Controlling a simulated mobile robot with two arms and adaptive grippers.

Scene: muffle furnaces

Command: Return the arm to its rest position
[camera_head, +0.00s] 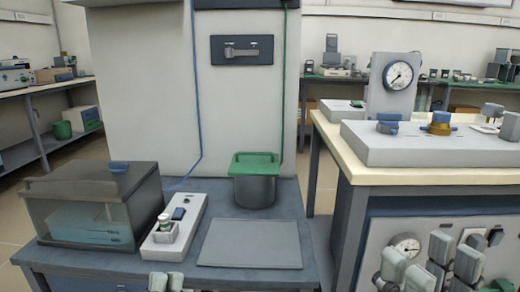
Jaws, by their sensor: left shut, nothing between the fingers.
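My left gripper (166,281) shows only as two pale grey fingertips at the bottom edge, close together, with nothing between them. It is in front of the blue-grey bench (120,268), near the front end of a white tray-like unit (178,225). The rest of the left arm is out of the frame. At the bottom right, several pale grey jointed parts, apparently my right gripper (430,265), stand in front of a panel with a gauge. Their overlap hides whether the fingers are open.
On the bench are a glass-walled box (90,205), a dark pot with a green lid (255,180) and a flat grey plate (250,243). A tall pale cabinet (230,110) stands behind. A right-hand table (405,175) carries a gauge (397,75) and valves.

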